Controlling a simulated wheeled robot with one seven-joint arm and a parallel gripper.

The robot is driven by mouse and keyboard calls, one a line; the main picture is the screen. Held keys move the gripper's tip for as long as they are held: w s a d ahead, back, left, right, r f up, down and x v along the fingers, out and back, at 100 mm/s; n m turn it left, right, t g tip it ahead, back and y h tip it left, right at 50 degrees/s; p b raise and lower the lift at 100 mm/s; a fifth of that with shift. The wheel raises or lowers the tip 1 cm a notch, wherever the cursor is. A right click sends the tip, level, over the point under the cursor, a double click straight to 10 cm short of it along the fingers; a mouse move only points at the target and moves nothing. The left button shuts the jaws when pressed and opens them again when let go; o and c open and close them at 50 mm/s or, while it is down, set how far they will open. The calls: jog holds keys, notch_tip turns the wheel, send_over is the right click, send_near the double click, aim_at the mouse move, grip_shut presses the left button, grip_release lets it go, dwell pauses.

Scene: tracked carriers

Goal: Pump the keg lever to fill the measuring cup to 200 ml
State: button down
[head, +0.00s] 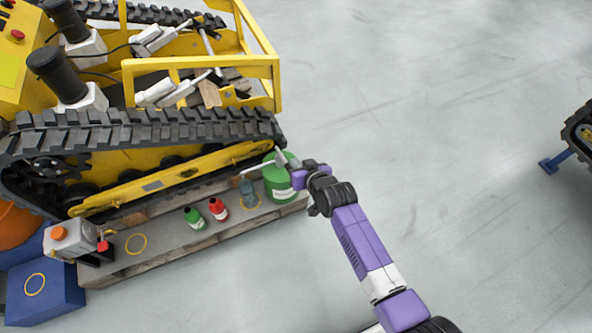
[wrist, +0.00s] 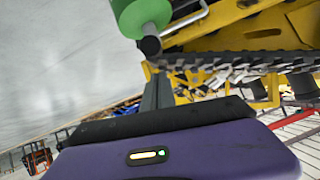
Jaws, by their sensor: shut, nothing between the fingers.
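The green keg (head: 281,182) stands at the right end of a low wooden platform in the head view. A pale lever and thin spout show at its top, partly hidden by my gripper (head: 292,170). The measuring cup (head: 249,196), bluish and see-through, stands just left of the keg, below the spout end; its fill level is too small to read. My gripper is shut and empty, at the keg's upper right. In the wrist view the shut fingers (wrist: 153,82) point at a dark-ended green part (wrist: 140,18). Contact with the lever cannot be told.
A red bottle (head: 218,209) and a green bottle (head: 194,219) stand left of the cup on the platform (head: 165,252). A pale canister (head: 70,240) and a blue box (head: 48,300) are at far left. The yellow tracked carrier (head: 150,185) rises behind.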

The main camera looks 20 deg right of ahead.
jog(key=shift+s+a+f, duration=0.15)
jog(key=shift+f, duration=0.3)
jog(key=shift+s+a+f, duration=0.1)
jog(key=shift+s+f, duration=0.05)
jog(key=shift+f, duration=0.25)
